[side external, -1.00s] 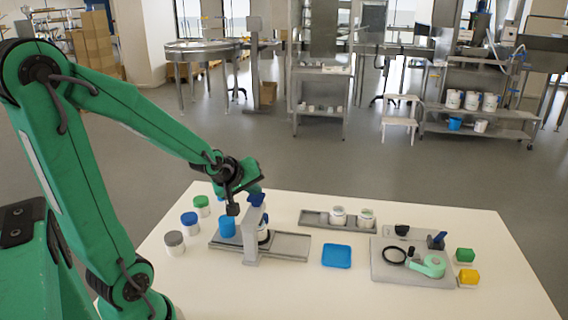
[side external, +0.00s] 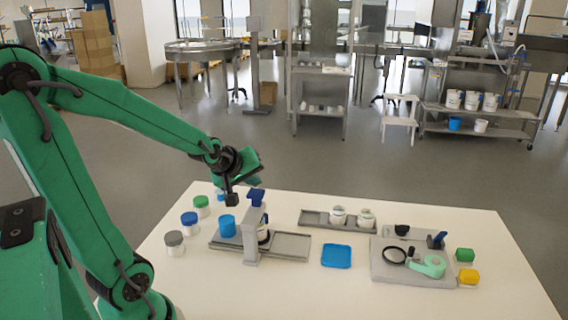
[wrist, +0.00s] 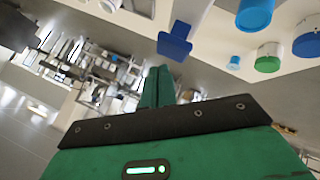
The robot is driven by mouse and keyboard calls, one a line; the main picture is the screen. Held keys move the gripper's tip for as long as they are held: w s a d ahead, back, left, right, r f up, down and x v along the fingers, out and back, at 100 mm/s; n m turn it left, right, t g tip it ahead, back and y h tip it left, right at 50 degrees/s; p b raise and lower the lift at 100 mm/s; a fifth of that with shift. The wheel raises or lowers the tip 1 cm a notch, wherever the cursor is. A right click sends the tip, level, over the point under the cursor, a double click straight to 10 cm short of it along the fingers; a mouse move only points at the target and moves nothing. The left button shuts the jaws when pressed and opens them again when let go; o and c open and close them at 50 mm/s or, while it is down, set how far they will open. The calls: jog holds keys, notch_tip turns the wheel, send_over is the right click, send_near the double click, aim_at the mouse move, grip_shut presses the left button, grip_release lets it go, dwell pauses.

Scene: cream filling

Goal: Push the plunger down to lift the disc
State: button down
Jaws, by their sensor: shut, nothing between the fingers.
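The blue plunger handle (side external: 256,195) stands at the top of a grey upright stand (side external: 251,240) on the table. In the wrist view the blue handle (wrist: 175,46) is above and right of my fingertips. My gripper (wrist: 156,72) is shut and empty; its green fingers are pressed together. In the side view my gripper (side external: 253,178) hangs just above the handle; a small gap seems to show, but I cannot be sure of depth. A white jar (side external: 263,236) is partly hidden behind the stand. I cannot make out the disc.
A blue cup (side external: 227,226) is left of the stand on a grey base (side external: 282,246). Jars with grey (side external: 174,238), blue (side external: 189,217) and green (side external: 201,201) lids stand farther left. A blue tray (side external: 337,256) and a grey tool board (side external: 385,276) lie right.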

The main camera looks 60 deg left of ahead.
jog(key=shift+r, duration=0.1)
jog(key=shift+r, duration=2.95)
jog(key=s+d+m+g+h, duration=0.2)
jog(key=s+d+m+h, duration=0.1)
jog(key=s+d+m, duration=0.8)
jog(key=d+m, duration=0.3)
jog(key=d, duration=0.1)
jog(key=shift+s+d+f+g+h, duration=0.15)
jog(key=shift+s+g+h, duration=0.1)
jog(key=shift+g+h, duration=0.15)
